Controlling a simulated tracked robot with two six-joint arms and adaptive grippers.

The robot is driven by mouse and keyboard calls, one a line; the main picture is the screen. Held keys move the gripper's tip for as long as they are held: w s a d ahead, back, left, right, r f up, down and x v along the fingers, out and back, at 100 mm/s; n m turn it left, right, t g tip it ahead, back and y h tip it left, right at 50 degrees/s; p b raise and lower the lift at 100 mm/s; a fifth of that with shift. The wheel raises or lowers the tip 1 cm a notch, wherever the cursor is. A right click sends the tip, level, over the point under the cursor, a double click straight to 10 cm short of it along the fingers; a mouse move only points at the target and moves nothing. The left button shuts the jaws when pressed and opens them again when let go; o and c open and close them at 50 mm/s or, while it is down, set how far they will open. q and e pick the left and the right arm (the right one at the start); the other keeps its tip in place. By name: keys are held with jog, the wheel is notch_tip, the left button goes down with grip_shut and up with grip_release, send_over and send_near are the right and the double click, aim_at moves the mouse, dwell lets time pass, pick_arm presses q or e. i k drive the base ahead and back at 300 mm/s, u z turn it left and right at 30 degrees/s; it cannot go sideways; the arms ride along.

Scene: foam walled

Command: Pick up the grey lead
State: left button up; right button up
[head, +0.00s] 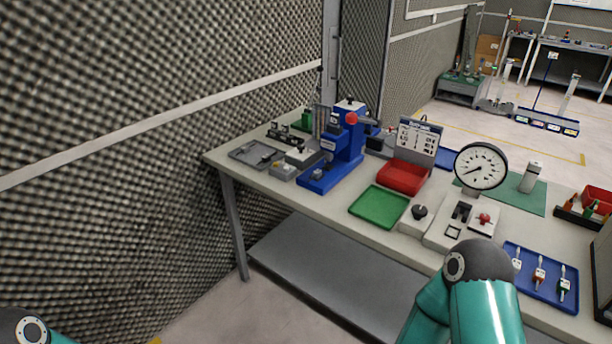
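I cannot clearly pick out a grey lead. A blue tray (512,248) at the right front of the bench holds several small items with pale tags. One has an orange part (538,278), one a green part (563,290), and a paler one (517,264) lies at the left, its colour hard to tell. Part of my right arm stands in front of the bench, just left of the tray. Only a small piece of my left arm shows at the bottom left corner. Neither gripper is in view.
The bench (386,237) carries an empty green tray (379,207), a blue press (347,150), a red bin (403,177) and a dial gauge (481,167). A grey tray (256,153) is at the far left. A foam wall (150,160) closes the left side.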

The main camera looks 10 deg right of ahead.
aim_at(317, 173)
jog(key=u, duration=0.05)
jog(key=i, duration=1)
